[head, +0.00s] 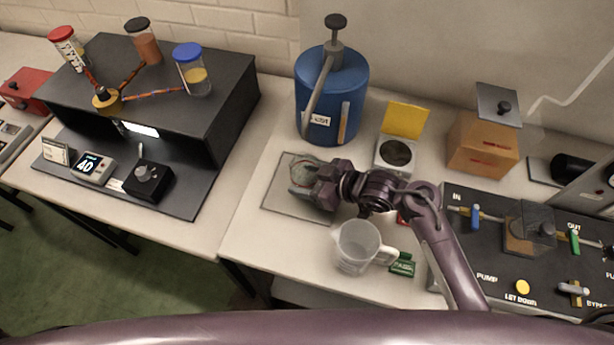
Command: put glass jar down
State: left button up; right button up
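The glass jar (301,171) is a small clear, greenish vessel over the grey mat (281,197). My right gripper (311,180), whose arm comes in from the right, is at the jar's right side with its fingers around it. It appears shut on the jar, though the fingers partly hide the contact. I cannot tell whether the jar's base touches the mat. My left gripper is not in view.
A blue tank (332,105) with a pump handle stands behind the mat. A clear jug (355,249) and a green box (402,265) are in front. A yellow-lidded box (396,154), a wooden box (484,147) and a valve panel (490,265) are to the right.

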jog(key=o, duration=1.1)
jog(key=shift+f, duration=0.15)
jog(key=shift+r, duration=0.25)
jog(key=b+v, duration=0.1)
jog(key=v, duration=1.1)
jog(key=shift+s+f, duration=0.1)
